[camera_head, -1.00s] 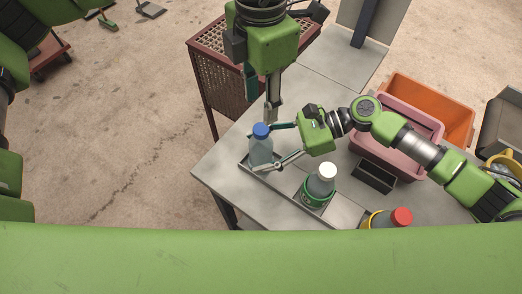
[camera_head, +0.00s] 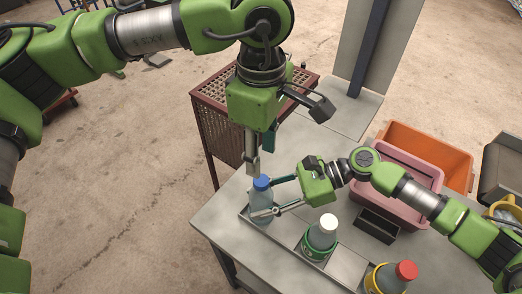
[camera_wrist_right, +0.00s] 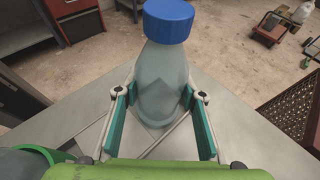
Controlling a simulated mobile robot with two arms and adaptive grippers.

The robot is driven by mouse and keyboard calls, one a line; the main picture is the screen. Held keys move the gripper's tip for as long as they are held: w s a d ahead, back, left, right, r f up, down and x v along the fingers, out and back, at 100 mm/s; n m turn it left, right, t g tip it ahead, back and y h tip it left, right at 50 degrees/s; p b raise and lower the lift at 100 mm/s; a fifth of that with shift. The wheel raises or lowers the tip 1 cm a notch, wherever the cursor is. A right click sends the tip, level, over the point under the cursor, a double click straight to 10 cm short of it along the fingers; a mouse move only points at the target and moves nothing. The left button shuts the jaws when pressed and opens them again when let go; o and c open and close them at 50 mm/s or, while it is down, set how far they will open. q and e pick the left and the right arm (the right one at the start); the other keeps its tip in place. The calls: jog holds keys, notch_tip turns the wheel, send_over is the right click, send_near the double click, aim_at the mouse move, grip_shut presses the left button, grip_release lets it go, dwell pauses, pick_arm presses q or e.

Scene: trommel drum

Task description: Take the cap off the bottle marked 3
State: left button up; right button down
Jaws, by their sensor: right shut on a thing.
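A clear grey-blue bottle (camera_head: 260,203) with a blue cap (camera_head: 261,183) stands upright at the near left of the table. My right gripper (camera_head: 262,201) is shut on this bottle's body from the right. In the right wrist view, the bottle (camera_wrist_right: 164,85) is between the two teal-padded fingers, with the blue cap (camera_wrist_right: 168,20) on it. My left gripper (camera_head: 253,170) points down just above the blue cap; I cannot tell whether it touches it or how wide its fingers are. No number is readable on any bottle.
A rack (camera_head: 292,246) runs along the table's near edge. A white-capped bottle (camera_head: 321,238) and a red-capped bottle (camera_head: 390,280) stand to the right. A pink bin (camera_head: 401,163), an orange bin (camera_head: 440,150) and a small dark box (camera_head: 377,226) lie behind. A brown mesh cart (camera_head: 218,125) is left.

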aim_at(261, 180)
pick_arm(q)
jog(key=m, duration=2.4)
jog(key=shift+f+m, duration=0.3)
jog(key=shift+f, duration=0.2)
notch_tip(261, 180, down, 7)
